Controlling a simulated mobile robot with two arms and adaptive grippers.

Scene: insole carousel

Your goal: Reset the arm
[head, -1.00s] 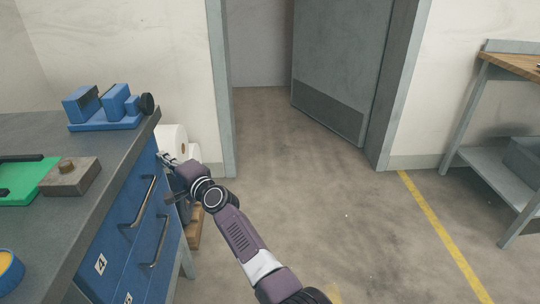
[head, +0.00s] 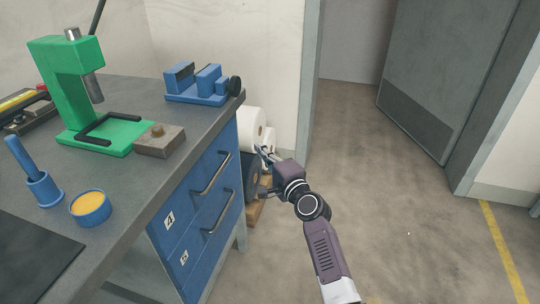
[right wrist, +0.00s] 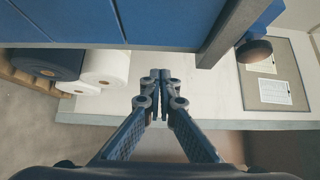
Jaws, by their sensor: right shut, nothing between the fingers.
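My right gripper (head: 268,156) is at the right side of the blue drawer cabinet, in front of the white rolls. Its fingers are together and empty; in the right wrist view the closed fingertips (right wrist: 160,78) meet in the middle of the picture. My right arm comes in from the lower right of the head view. My left gripper is not in view.
A grey workbench (head: 125,200) holds a green press (head: 65,85), a blue vise (head: 205,82), a metal block (head: 159,141) and a yellow-filled tin (head: 90,207). White rolls (head: 252,125) stand behind the drawers (head: 212,165). A door (head: 440,80) stands ajar; the floor before it is clear.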

